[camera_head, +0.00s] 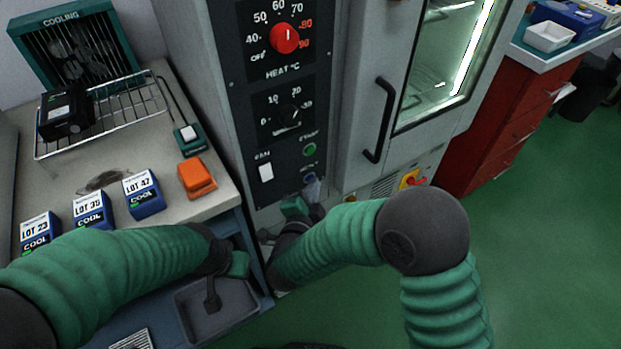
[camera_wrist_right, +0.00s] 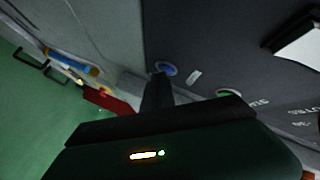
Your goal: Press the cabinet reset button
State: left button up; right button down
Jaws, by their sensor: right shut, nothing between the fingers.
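The cabinet's dark control panel (camera_head: 285,140) carries a green start button (camera_head: 309,150) with a small blue button (camera_head: 309,177) below it. The blue button's label is too small to read fully. My right gripper (camera_head: 313,190) is shut and empty at the panel's lower end, partly covering the blue button. In the right wrist view, the blue button (camera_wrist_right: 167,69) shows just beyond the shut fingertips (camera_wrist_right: 159,78), and the green button (camera_wrist_right: 228,93) lies to its right. I cannot tell if the fingertips touch the blue button. My left gripper (camera_head: 213,300) hangs over a grey bin; its jaw state is unclear.
A white fan switch (camera_head: 265,172), dial (camera_head: 289,117) and red heat knob (camera_head: 285,38) share the panel. The door handle (camera_head: 380,120) juts out at right. Orange block (camera_head: 197,178) and blue lot boxes (camera_head: 143,193) stand on the left bench. A red-yellow switch (camera_head: 412,180) sits low right.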

dwell(0.4)
jog(key=shift+s+d, duration=0.45)
jog(key=shift+s, duration=0.2)
jog(key=s+d, duration=0.1)
jog(key=s, duration=0.1)
jog(key=s+d, duration=0.2)
jog(key=shift+w, duration=0.1)
dwell(0.8)
